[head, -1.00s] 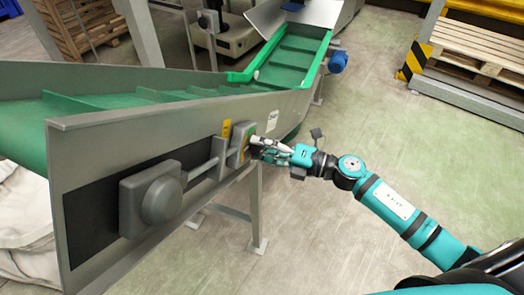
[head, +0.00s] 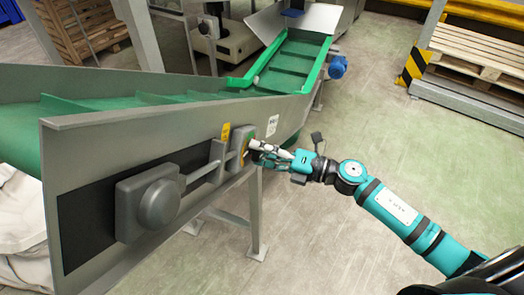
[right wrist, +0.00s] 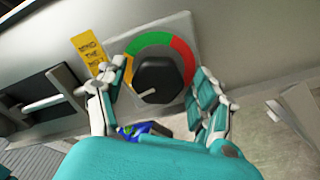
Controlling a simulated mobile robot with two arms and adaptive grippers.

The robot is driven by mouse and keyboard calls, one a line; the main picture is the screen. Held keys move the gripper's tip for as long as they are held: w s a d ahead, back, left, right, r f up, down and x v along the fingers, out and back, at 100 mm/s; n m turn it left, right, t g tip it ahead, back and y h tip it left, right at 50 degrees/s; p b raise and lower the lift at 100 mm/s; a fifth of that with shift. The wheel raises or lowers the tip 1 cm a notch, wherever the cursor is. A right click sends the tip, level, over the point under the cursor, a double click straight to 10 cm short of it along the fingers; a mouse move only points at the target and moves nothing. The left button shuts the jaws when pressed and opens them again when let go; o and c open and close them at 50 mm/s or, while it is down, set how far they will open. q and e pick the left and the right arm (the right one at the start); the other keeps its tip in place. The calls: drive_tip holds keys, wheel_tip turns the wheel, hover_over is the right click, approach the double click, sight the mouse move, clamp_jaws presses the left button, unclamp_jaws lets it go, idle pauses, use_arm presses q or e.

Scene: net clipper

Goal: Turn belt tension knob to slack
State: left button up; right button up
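The belt tension knob (right wrist: 158,78) is black and round, with a pale pointer mark toward its lower left. It sits on a grey plate with a coloured arc (right wrist: 150,42) of yellow, green and red around its upper side. In the right wrist view my right gripper (right wrist: 155,95) is open, one finger on each side of the knob, with visible gaps. In the head view my right gripper (head: 262,151) is at the plate on the conveyor's side and mostly hides the knob. My left gripper is not in view.
The conveyor (head: 170,135) has a grey side wall and green belt. A grey housing (head: 148,203) with a rod sits left of the knob. A yellow label (right wrist: 90,55) is beside the dial. The floor (head: 330,240) right of the conveyor is clear.

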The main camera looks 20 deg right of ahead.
drive_tip(key=shift+r, duration=0.1)
drive_tip(key=v, duration=1.2)
